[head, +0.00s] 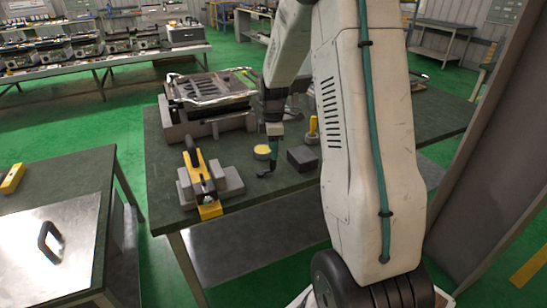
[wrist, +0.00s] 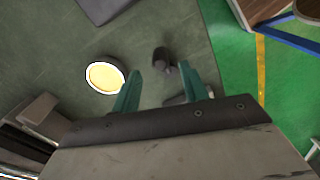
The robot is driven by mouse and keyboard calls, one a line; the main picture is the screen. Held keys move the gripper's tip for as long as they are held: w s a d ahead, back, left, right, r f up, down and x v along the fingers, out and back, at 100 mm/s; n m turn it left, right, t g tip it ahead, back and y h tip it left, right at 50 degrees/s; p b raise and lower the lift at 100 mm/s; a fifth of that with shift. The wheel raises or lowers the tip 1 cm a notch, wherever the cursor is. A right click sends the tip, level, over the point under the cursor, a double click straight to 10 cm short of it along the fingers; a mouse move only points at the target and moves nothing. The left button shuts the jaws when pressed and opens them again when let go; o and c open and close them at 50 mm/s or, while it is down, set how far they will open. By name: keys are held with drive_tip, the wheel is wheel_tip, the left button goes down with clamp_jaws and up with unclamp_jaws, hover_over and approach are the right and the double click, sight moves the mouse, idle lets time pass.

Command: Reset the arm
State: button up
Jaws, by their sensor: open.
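My arm (head: 365,120) reaches up and over the dark green worktable (head: 285,190) and down towards its top. My gripper (head: 273,140) hangs over the table behind a small dark object, and a teal finger shows. In the wrist view both teal fingers of my gripper (wrist: 158,80) are spread apart with nothing held. A small dark rounded object (wrist: 163,58) shows in the gap between the fingertips, apparently on the table below. It also shows in the head view as a dark piece (head: 266,172). Part of the table is hidden behind my arm.
A yellow disc (head: 262,152) and a dark box (head: 302,159) stand close to my gripper. A yellow-handled piece (head: 312,128) is behind the box. A yellow and grey fixture (head: 205,180) is at front left, a large metal unit (head: 210,100) behind. A tall panel (head: 500,150) stands right.

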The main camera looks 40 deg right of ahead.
drive_tip(key=shift+r, duration=0.85)
drive_tip(key=shift+s+a+m, duration=0.1)
drive_tip(key=shift+s+m, duration=0.05)
drive_tip(key=shift+m, duration=0.45)
drive_tip(key=s+a+r+m, duration=0.3)
drive_tip(key=s+a+r, duration=0.2)
drive_tip(key=s+a, duration=0.2)
drive_tip(key=s+a+r+m+t, duration=0.1)
drive_tip(key=s+a+r+m, duration=0.3)
drive_tip(key=s, duration=0.8)
drive_tip(key=s+a+r+m, duration=0.3)
drive_tip(key=s+a+r, duration=0.5)
drive_tip(key=s+a, duration=0.2)
drive_tip(key=shift+a, duration=1.2)
